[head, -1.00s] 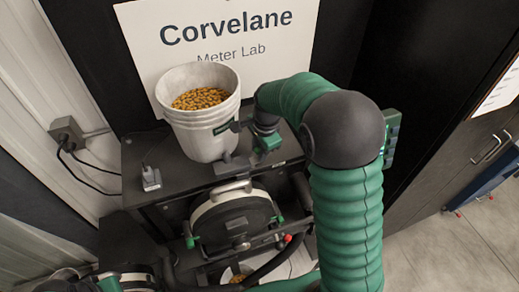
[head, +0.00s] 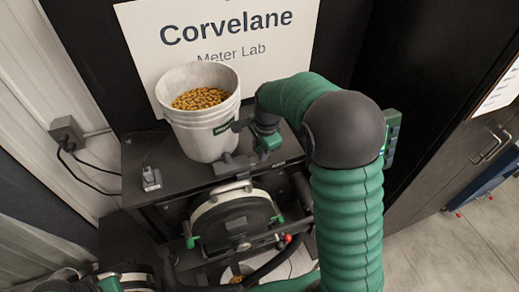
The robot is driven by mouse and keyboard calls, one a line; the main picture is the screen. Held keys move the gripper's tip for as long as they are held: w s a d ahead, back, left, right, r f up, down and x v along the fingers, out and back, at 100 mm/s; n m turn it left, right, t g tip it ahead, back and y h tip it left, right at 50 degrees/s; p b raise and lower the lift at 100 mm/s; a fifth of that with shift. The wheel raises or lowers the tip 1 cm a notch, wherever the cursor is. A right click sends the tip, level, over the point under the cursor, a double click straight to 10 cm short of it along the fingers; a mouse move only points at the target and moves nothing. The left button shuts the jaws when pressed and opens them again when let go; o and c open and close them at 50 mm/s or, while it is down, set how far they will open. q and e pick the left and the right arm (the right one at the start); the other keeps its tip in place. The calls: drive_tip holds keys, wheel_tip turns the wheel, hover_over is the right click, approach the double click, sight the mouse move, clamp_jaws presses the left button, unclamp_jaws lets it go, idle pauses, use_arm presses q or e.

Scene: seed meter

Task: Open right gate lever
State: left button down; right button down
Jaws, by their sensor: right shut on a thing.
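My right arm bends down from a dark elbow, and its gripper (head: 246,126) is at the right side of the white bucket (head: 200,142). The gripper is shut on a small dark part there, which looks like the right gate lever; the jaws hide most of it. How far the lever is turned cannot be told. The bucket stands upright on the dark machine top (head: 180,178) and holds orange-brown seeds (head: 202,98). A dark block (head: 232,166) lies at the bucket's foot. My left gripper cannot be made out in this view.
Below the top is a round seed meter housing (head: 236,222) with green clips and a red knob (head: 287,238). A pale container (head: 238,272) with seeds sits beneath it. A small grey device (head: 151,179) stands left of the bucket. A Corvelane sign (head: 220,40) stands behind.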

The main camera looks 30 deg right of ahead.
drive_tip(key=d, duration=0.4)
drive_tip(key=shift+s+r, duration=0.2)
drive_tip(key=shift+r, duration=0.1)
drive_tip(key=shift+s+d, duration=0.2)
drive_tip(key=shift+d, duration=0.4)
drive_tip(key=c, duration=1.1)
unclamp_jaws()
drive_tip(key=shift+a, duration=0.25)
drive_tip(key=shift+c, duration=0.2)
drive_tip(key=shift+a+f, duration=0.1)
drive_tip(key=shift+f, duration=0.05)
